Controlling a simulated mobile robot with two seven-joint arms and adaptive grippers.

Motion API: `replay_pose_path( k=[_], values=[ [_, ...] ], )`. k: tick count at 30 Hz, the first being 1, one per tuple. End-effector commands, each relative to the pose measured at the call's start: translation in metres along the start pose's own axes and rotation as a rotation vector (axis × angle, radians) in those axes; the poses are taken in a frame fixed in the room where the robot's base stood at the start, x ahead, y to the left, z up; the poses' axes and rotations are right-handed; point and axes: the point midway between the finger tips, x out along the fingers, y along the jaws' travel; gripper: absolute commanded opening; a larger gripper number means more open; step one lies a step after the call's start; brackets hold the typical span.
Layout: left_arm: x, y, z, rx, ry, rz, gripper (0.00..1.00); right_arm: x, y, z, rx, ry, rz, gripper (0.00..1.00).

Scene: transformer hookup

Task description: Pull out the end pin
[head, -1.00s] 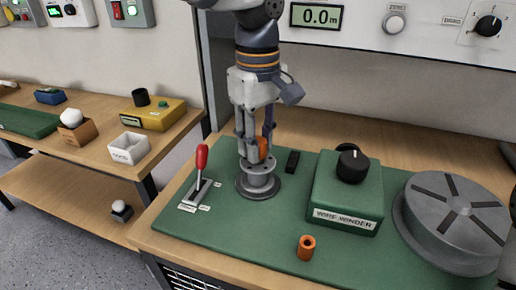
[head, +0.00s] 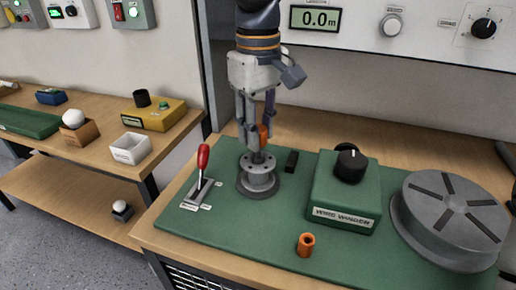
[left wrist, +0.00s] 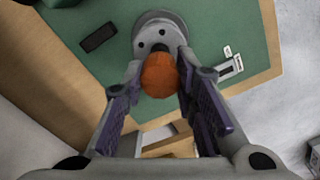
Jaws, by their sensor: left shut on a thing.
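The end pin, with an orange knob (head: 264,132), is between the fingers of my left gripper (head: 256,143) in the head view. The gripper points down and is shut on the knob. The knob also shows as a round orange shape in the left wrist view (left wrist: 160,75), with a finger on each side. Below it stands a grey flanged spool post (head: 258,178) on the green mat. A short dark shaft shows between the fingertips and the top flange; I cannot tell how much of it sits inside the post. My right gripper is not in view.
A red-handled lever (head: 202,168) stands left of the post. A black block (head: 291,161), the green wire winder box (head: 343,194) and a grey slotted drum (head: 455,215) are to the right. An orange hollow cylinder (head: 306,245) stands at the front of the mat.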

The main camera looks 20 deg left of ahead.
Motion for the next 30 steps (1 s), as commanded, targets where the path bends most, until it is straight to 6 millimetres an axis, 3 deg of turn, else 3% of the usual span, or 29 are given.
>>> replay_pose_path(
  k=[30],
  values=[
    [-0.025,0.0,0.0,-0.001,0.0,0.001,0.0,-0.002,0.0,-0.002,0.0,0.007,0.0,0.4]
  ],
)
